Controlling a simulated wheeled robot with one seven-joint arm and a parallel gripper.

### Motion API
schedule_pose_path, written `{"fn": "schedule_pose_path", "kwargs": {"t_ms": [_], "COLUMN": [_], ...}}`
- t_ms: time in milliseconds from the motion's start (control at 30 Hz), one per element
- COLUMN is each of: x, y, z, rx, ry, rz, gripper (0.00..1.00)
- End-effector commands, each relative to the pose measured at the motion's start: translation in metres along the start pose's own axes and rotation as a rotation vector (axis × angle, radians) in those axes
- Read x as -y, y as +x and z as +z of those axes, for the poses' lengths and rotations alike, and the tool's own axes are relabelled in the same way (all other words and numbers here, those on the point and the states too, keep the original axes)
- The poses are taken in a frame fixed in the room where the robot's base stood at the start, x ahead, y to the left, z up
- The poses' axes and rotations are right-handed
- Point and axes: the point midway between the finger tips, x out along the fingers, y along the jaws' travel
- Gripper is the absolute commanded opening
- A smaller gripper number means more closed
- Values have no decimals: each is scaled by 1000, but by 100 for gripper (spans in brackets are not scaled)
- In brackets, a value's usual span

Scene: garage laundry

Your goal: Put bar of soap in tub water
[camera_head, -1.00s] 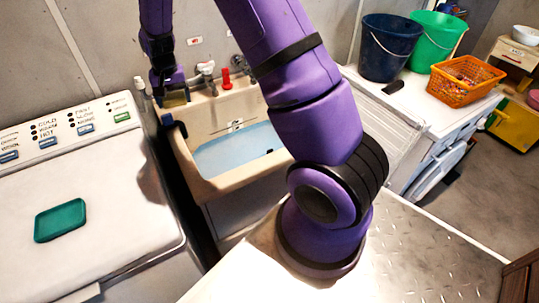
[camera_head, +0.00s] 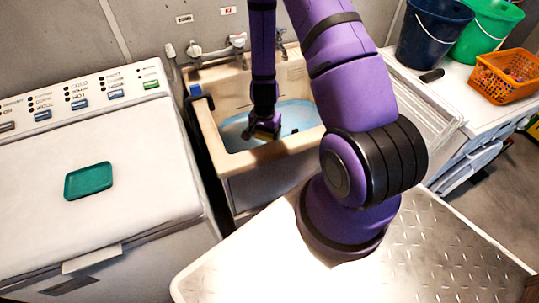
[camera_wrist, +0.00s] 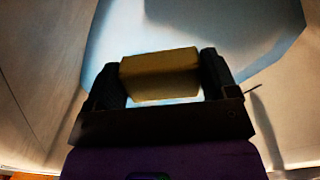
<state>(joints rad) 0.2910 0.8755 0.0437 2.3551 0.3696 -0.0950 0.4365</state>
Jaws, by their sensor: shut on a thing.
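A tan bar of soap (camera_wrist: 160,75) is held between the two black fingers of my gripper (camera_wrist: 162,85) in the wrist view. In the head view my gripper (camera_head: 264,128) hangs down over the laundry tub (camera_head: 213,128), and a small yellowish part of the soap (camera_head: 267,133) shows at its fingertips. The blue tub water (camera_head: 296,113) lies behind and around it in the picture. The wrist view also shows the water (camera_wrist: 115,40) beyond the soap. I cannot tell how high the soap is above the water.
A green soap dish (camera_head: 88,181) lies empty on the white washer (camera_head: 120,225) at left. Taps (camera_head: 237,42) stand at the tub's back edge. Blue (camera_head: 432,35) and green (camera_head: 487,30) buckets and an orange basket (camera_head: 503,76) stand at right.

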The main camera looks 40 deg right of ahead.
Motion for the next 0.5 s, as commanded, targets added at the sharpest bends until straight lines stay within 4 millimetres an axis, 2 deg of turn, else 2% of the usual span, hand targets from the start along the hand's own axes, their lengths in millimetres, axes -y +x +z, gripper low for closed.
{"fn": "schedule_pose_path", "kwargs": {"t_ms": [100, 500], "x": [0, 0], "y": [24, 95], "z": [1, 1], "rx": [3, 3], "ry": [0, -2], "rz": [2, 1], "gripper": [54, 54]}}
